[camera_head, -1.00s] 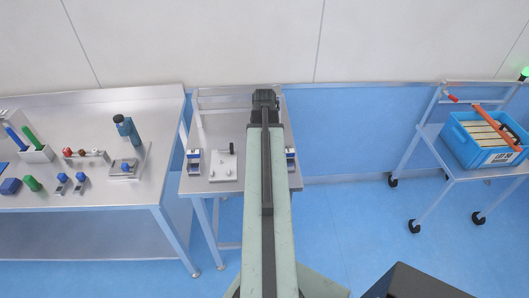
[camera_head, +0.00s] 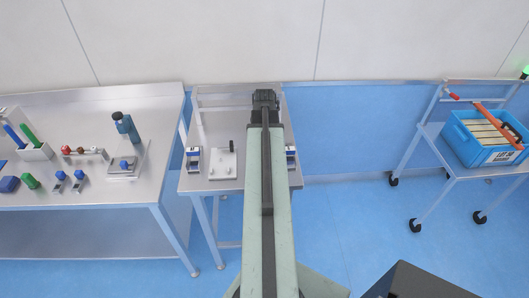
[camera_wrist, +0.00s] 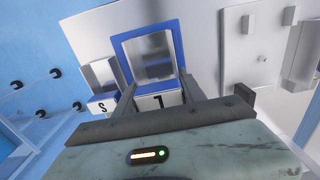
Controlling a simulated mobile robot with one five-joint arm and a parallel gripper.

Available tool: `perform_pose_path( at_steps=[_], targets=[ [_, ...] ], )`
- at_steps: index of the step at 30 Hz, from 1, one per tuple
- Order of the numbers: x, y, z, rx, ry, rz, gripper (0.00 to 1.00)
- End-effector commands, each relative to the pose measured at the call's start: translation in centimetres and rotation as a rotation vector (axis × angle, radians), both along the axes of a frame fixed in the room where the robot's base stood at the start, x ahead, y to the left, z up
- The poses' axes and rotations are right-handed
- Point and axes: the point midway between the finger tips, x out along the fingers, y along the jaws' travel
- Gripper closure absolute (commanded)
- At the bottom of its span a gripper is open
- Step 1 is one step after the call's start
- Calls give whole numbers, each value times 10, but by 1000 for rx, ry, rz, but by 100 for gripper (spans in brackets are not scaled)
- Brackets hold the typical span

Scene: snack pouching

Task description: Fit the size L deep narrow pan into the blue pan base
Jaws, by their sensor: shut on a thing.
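My gripper (camera_wrist: 158,92) reaches over the small table in the wrist view, with one finger on each side of a grey metal pan (camera_wrist: 152,68). It is shut on this pan. The square blue pan base (camera_wrist: 126,66) frames the grey metal just beyond the fingertips. I cannot tell how deep the pan sits in it. A white face with a dark mark like an upside-down L (camera_wrist: 172,99) shows between the fingers. In the head view my arm hides the pan and the blue base.
Left of my gripper in the wrist view stands a metal block labelled S (camera_wrist: 101,105). A pale plate with pegs (camera_wrist: 245,45) lies to the right. In the head view, a blue-and-white holder (camera_head: 194,160) stands left; a cart holds a blue crate (camera_head: 461,140) at right.

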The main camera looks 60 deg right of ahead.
Motion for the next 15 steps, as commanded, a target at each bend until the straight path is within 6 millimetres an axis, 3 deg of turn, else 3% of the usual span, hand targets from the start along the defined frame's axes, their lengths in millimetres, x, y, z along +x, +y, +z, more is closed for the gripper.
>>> perform_pose_path(
  at_steps=[14, 15],
  targets=[
    [-1, 0, -13, 0, 0, -1, 100],
    [-1, 0, -12, 0, 0, -1, 42]
  ],
)
